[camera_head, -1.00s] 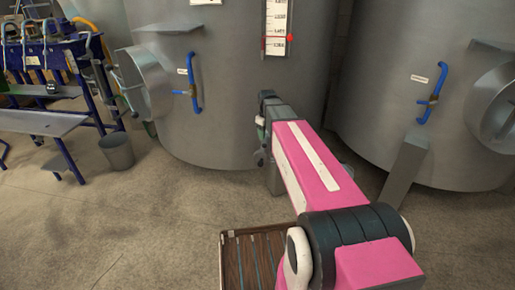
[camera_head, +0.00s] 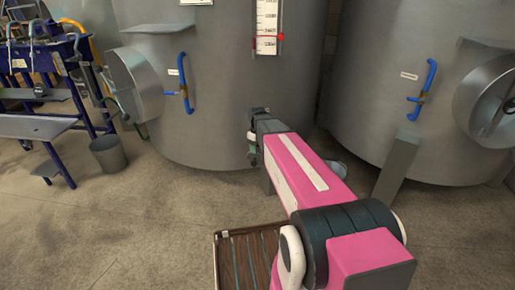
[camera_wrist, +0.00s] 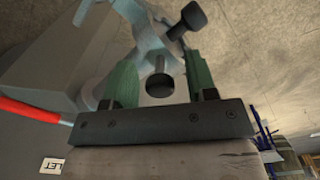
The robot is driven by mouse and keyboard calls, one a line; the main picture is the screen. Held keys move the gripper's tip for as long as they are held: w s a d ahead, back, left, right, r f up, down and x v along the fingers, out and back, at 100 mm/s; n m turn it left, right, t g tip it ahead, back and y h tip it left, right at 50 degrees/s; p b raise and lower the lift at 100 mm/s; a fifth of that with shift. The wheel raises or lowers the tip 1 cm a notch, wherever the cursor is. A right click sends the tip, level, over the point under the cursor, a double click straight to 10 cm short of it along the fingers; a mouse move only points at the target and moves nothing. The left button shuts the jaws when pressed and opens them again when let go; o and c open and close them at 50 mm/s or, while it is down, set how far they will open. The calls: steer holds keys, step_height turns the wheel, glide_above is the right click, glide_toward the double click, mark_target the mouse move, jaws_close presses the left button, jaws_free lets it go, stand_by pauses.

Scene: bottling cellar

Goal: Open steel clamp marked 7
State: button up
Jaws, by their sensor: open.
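A steel clamp (camera_wrist: 150,35) is at the top of the wrist view, with one black knob (camera_wrist: 193,15) at its upper right and another black knob (camera_wrist: 160,85) lower down. My gripper (camera_wrist: 161,82) has two green fingers spread apart, one on each side of the lower knob. Whether either finger touches the clamp, I cannot tell. No 7 is readable on it. In the head view my gripper (camera_head: 252,147) is in front of the left tank, low on its wall. My own arm mostly hides it, and the clamp cannot be made out there.
Two steel tanks, left (camera_head: 215,120) and right (camera_head: 380,130), stand ahead. A slatted crate (camera_head: 222,240) is on the floor. A bucket (camera_head: 109,155) stands near the blue bench (camera_head: 45,125).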

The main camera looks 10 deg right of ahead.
steer(key=shift+f, duration=0.25)
jaws_close()
